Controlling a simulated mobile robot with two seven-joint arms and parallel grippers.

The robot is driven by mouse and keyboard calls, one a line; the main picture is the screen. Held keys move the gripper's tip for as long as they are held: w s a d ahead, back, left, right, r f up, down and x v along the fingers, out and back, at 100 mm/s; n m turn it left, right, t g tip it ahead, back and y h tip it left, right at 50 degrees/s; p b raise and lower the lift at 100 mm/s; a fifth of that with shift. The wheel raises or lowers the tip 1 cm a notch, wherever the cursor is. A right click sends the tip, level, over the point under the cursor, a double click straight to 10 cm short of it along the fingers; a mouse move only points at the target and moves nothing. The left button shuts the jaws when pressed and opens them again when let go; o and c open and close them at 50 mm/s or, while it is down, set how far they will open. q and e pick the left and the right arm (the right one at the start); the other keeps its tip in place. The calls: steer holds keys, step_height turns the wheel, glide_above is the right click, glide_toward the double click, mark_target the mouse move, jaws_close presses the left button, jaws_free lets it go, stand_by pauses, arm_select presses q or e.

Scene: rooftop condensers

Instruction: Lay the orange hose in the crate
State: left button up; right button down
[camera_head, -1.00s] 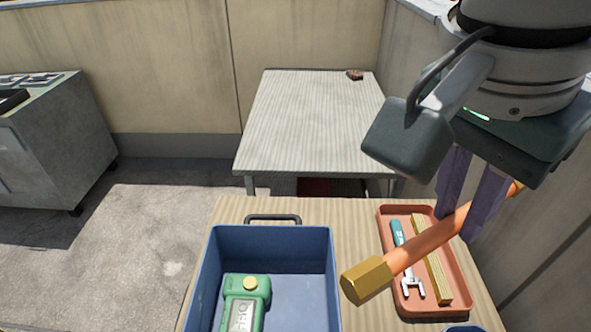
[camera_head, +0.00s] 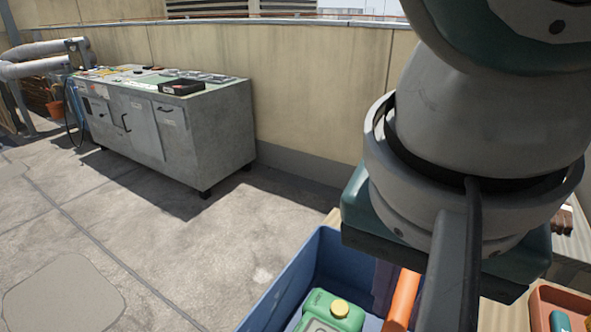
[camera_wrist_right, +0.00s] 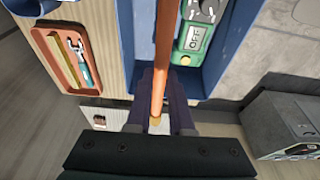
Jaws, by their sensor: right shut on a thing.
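My right gripper (camera_head: 393,285) is shut on the orange hose (camera_head: 403,298), at the right side of the head view. The blue crate (camera_head: 296,276) is partly hidden behind my right arm. In the wrist view the hose (camera_wrist_right: 166,45) runs straight up the picture between the purple fingers (camera_wrist_right: 160,88), above the crate (camera_wrist_right: 219,82). Its brass-coloured near end shows by the fingers; its far end is out of frame. I cannot tell its height over the crate floor. My left gripper is not in view.
A green meter (camera_head: 322,312) lies in the crate, beside the hose in the wrist view. An orange tray (camera_wrist_right: 40,39) with tools stands beside the crate on the wooden table (camera_wrist_right: 100,50). A grey cabinet (camera_head: 215,137) stands away on the open floor.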

arm_select(q)
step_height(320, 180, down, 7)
steer(key=b, duration=0.6)
arm_select(e)
step_height(320, 180, down, 14)
steer(key=shift+d+r, duration=0.1)
steer(key=shift+r, duration=0.05)
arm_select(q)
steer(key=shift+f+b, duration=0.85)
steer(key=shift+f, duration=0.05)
arm_select(e)
step_height(320, 180, down, 5)
steer(key=shift+f, duration=0.25)
steer(key=c, duration=0.8)
jaws_free()
arm_select(q)
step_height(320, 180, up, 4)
steer(key=p, duration=0.4)
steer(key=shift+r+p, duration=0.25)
steer(key=shift+p, duration=0.05)
arm_select(e)
steer(key=v, duration=1.2)
steer(key=shift+r, duration=0.2)
